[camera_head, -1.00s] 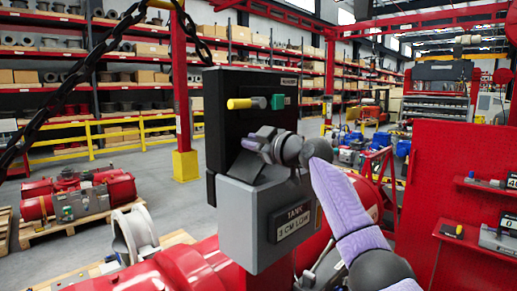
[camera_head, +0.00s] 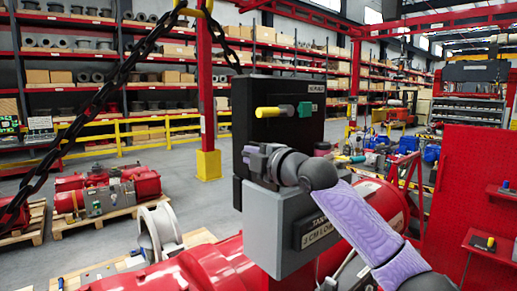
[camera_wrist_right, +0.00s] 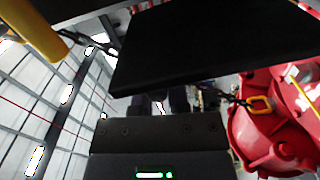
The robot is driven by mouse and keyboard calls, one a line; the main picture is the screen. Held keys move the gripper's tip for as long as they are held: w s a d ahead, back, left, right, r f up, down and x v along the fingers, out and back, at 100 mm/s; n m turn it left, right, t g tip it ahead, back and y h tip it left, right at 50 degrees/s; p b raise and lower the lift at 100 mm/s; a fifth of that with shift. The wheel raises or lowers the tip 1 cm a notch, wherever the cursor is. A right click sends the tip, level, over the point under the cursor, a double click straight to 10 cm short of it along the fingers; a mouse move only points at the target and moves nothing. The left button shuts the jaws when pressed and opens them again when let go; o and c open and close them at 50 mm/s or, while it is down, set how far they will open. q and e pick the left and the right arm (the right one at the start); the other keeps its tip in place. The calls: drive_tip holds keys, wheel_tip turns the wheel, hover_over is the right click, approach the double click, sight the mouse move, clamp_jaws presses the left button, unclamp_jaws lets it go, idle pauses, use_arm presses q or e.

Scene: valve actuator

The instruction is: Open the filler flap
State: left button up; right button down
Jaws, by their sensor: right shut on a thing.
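The black control box (camera_head: 285,97) stands upright in the head view, with a yellow-tipped handle and a green knob on its face. Below it is the grey tank box (camera_head: 275,238), with a plate reading "TANK 3 CM LOW". My right gripper (camera_head: 257,160) is at the lower front of the black box, just above the grey box. Its purple fingers are shut on what looks like the filler flap; the flap itself is mostly hidden by the gripper. In the right wrist view, the dark fingers (camera_wrist_right: 165,101) show beneath a large black panel (camera_wrist_right: 210,50). My left gripper is not in view.
Red machinery (camera_head: 185,268) lies below and behind the grey box. A chain (camera_head: 110,95) hangs at the left. A red perforated panel (camera_head: 470,180) with small shelves stands at the right. The yellow handle (camera_wrist_right: 35,30) is close in the wrist view.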

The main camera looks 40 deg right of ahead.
drive_tip(key=shift+a+f+n, duration=0.35)
drive_tip(key=shift+a+n, duration=0.1)
drive_tip(key=shift+n, duration=0.15)
drive_tip(key=c, duration=0.6)
unclamp_jaws()
drive_tip(key=shift+d, duration=0.15)
drive_tip(key=shift+c, duration=0.2)
drive_tip(key=s+b, duration=0.6)
drive_tip(key=s, duration=0.4)
drive_tip(key=shift+d, duration=0.4)
